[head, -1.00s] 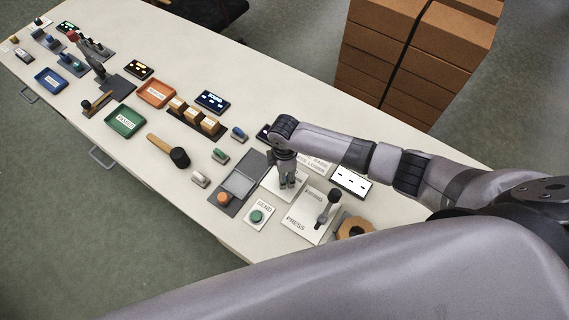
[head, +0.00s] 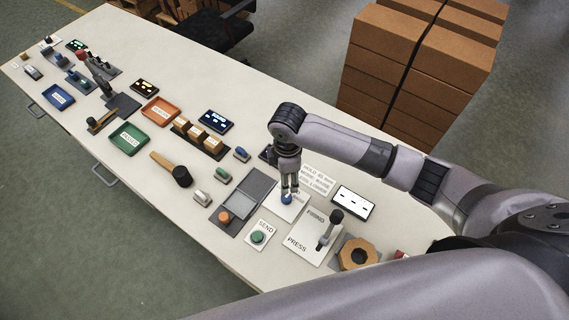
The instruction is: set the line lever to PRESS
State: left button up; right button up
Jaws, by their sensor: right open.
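The line lever (head: 336,216) has a black knob on a metal stem and stands on a white plate (head: 303,256) in the head view. PRESS is printed at the plate's lower left and another word, hard to read, at its upper part. The knob leans up toward the upper-word end. My right gripper (head: 289,194) points down, open, left of and behind the lever, apart from it. Its fingertips are directly above or at a blue button (head: 287,199) on another white plate; contact cannot be told. My left gripper is not in view.
A green SEND button (head: 258,237) and a grey panel with an orange button (head: 224,216) are left of the lever. An octagonal brown ring (head: 357,253) is close on its right. A display (head: 353,202) and a printed card (head: 318,180) stand behind. Stacked brown boxes (head: 410,75) stand beyond the table.

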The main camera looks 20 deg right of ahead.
aim_at(337, 216)
jog(key=k+j, duration=0.2)
jog(key=k, duration=0.3)
jog(key=k+j, duration=0.2)
jog(key=k, duration=0.25)
jog(key=k+j, duration=0.25)
jog(key=k, duration=0.25)
